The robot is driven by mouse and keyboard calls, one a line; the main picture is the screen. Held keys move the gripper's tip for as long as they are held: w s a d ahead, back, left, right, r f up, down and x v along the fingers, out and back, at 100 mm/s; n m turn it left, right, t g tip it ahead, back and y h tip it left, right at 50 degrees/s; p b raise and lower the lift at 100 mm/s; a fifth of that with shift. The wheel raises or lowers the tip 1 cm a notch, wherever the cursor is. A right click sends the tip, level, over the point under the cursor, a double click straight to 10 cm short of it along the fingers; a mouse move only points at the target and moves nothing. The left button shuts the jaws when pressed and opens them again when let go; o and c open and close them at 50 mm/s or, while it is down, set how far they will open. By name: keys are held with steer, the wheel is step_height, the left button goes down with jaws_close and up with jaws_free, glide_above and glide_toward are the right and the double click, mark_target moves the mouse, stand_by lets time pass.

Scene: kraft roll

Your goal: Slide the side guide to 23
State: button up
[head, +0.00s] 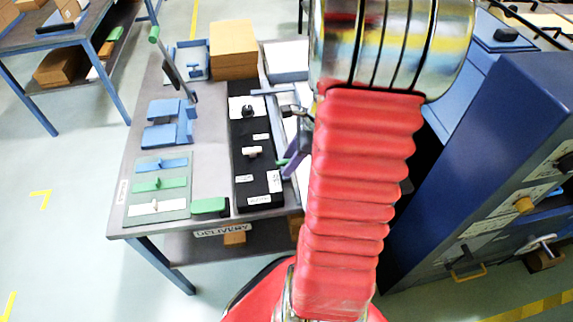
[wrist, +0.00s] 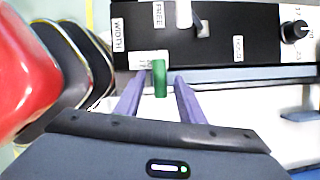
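The black panel (head: 260,178) stands on the grey table, with a dark knob and a pale lever on its top. In the wrist view the panel (wrist: 250,48) carries labels reading WIDTH and FREE, plus a smaller one too blurred to read. A green tab (wrist: 160,80), seemingly the side guide's handle, sticks out from the panel's near edge by a small white scale label. My gripper (wrist: 160,78) is open, its purple fingers on either side of the tab with a gap each side. In the head view my gripper (head: 287,166) is at the panel's right edge, partly hidden by my arm.
The knob (wrist: 295,31) sits on a white dial. A cardboard box (head: 233,48) stands behind the panel. Blue fixtures (head: 163,132), a tray of coloured bars (head: 158,170) and a green block (head: 210,207) lie left. A blue cabinet (head: 490,150) stands right.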

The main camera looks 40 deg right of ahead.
steer(key=v, duration=1.1)
steer(key=shift+w, duration=0.1)
steer(key=a+r+n+h, duration=0.1)
steer(key=a+r+n, duration=0.2)
steer(key=a+n, duration=0.6)
steer(key=a+r+n+t+h, duration=0.1)
steer(key=a+r+n, duration=0.2)
steer(key=a+n, duration=0.6)
steer(key=s+a+r+n+t+h, duration=0.1)
steer(key=a+r+n, duration=0.2)
steer(key=a+n, duration=0.6)
steer(key=shift+a+r, duration=0.3)
steer(key=shift+a, duration=0.3)
